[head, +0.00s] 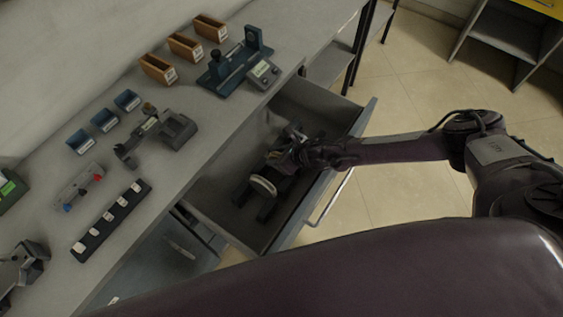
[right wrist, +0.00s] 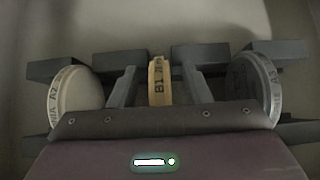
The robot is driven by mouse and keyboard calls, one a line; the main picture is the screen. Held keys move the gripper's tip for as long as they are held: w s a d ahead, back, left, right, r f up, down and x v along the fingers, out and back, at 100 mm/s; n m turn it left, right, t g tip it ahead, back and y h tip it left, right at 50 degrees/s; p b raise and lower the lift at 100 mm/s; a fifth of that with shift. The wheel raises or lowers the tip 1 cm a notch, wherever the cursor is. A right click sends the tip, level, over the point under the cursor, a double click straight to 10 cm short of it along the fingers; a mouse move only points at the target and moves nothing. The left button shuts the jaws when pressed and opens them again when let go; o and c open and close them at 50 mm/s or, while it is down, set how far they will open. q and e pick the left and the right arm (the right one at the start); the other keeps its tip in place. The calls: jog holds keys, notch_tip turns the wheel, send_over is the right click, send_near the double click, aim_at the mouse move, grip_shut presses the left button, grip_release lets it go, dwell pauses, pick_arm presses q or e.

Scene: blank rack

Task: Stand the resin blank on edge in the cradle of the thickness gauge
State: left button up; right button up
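Round blanks stand on edge in a dark rack inside the open drawer. In the right wrist view, a narrow yellowish blank (right wrist: 158,84) marked B1 is in the middle. In the head view, that gripper (head: 285,158) is down at the rack (head: 240,192). A blue device with uprights and a readout box, apparently the thickness gauge (head: 222,80), stands empty on the bench.
The drawer (head: 312,108) is pulled out, its walls close around my right gripper. On the bench are wooden boxes (head: 158,68), blue bins (head: 104,120), a grey instrument (head: 178,130) and a black strip with white pieces (head: 110,220).

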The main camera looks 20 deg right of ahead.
grip_shut()
jog(key=shift+r, duration=0.1)
